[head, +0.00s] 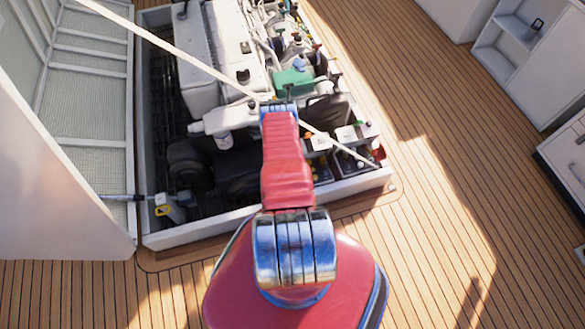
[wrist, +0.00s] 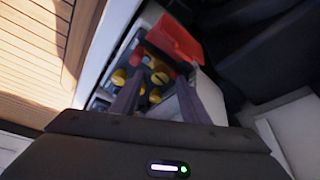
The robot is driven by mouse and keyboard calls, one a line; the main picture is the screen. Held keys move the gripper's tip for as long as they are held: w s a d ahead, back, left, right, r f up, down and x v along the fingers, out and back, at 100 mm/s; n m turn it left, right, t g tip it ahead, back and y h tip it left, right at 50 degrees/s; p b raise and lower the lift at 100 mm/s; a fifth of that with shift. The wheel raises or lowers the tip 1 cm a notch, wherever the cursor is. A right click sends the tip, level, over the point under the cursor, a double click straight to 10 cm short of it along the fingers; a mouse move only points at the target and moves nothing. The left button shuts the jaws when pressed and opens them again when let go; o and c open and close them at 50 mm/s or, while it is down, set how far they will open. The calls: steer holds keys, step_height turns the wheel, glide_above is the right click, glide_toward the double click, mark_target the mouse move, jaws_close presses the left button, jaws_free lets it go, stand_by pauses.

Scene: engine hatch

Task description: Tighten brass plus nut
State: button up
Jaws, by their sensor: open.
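In the wrist view my gripper (wrist: 158,80) is open, its two dark fingers on either side of a cluster of yellow and black round parts (wrist: 155,76). A brass plus nut cannot be picked out for certain among these small, blurred parts. A red flap-like cover (wrist: 174,38) stands just beyond the fingers. In the head view my red arm reaches over the front of the engine hatch (head: 265,216), and its end hides the gripper and the spot under it. I cannot tell whether the fingers touch anything.
White engine blocks (head: 230,50) and hoses fill the hatch. Battery-like boxes (head: 345,165) sit at its front right corner. A pale bar (head: 190,62) crosses over the hatch diagonally. The raised hatch lid (head: 85,90) stands at the left. The wooden deck (head: 440,220) at the right is clear.

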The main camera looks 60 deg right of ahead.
steer(key=v, duration=0.6)
stand_by(0.3)
steer(key=shift+a, duration=0.15)
